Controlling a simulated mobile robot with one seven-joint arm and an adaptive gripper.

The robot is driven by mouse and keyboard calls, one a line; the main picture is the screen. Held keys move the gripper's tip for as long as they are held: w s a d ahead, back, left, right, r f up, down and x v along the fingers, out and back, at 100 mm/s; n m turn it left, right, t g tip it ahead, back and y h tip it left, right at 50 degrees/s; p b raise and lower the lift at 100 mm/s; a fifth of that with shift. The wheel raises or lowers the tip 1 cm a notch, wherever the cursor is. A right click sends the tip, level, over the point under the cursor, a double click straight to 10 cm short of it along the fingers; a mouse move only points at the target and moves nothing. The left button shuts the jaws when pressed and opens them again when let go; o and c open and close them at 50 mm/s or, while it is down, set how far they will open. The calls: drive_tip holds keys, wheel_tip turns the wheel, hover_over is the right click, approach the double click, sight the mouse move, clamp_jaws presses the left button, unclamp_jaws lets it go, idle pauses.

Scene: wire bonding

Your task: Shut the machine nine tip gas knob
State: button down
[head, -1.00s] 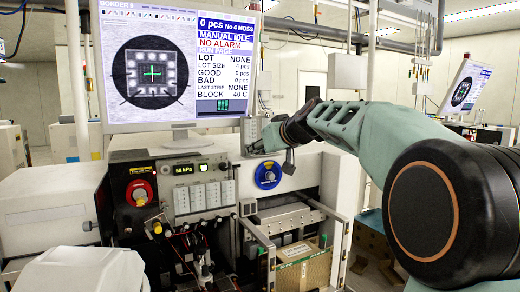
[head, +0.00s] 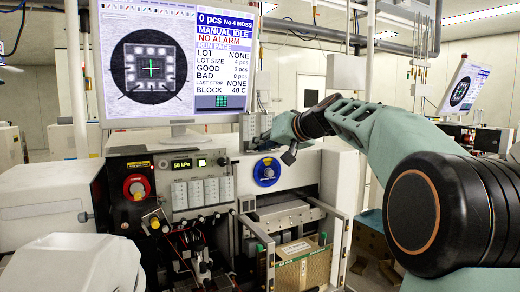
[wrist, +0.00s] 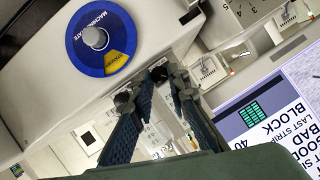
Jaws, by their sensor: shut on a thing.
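My gripper (wrist: 146,88) shows in the wrist view as two dark blue fingers reaching away from me, shut with a gap between their tips. I take the small thing between them to be the tip gas knob; its shape is mostly hidden by the tips. In the head view my arm reaches in from the right, and its end (head: 264,144) is at the machine front, just below the monitor's right corner and above the blue round dial. The machine's pressure display (head: 182,165) is lit green on the panel to the left.
The blue dial (head: 267,172) with a grey centre is close to my fingers; it also shows in the wrist view (wrist: 101,38). The monitor (head: 178,72) stands above the panel. A red knob (head: 137,187) is at the left. A cardboard box (head: 302,268) sits below in the machine.

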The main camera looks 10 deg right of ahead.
drive_tip(key=c, duration=1.8)
unclamp_jaws()
drive_tip(key=shift+c, duration=0.2)
drive_tip(key=shift+s+d, duration=0.1)
drive_tip(key=v, duration=1.1)
drive_tip(key=shift+s+d+r, duration=0.15)
drive_tip(key=shift+s+r, duration=0.05)
drive_tip(key=shift+s, duration=0.15)
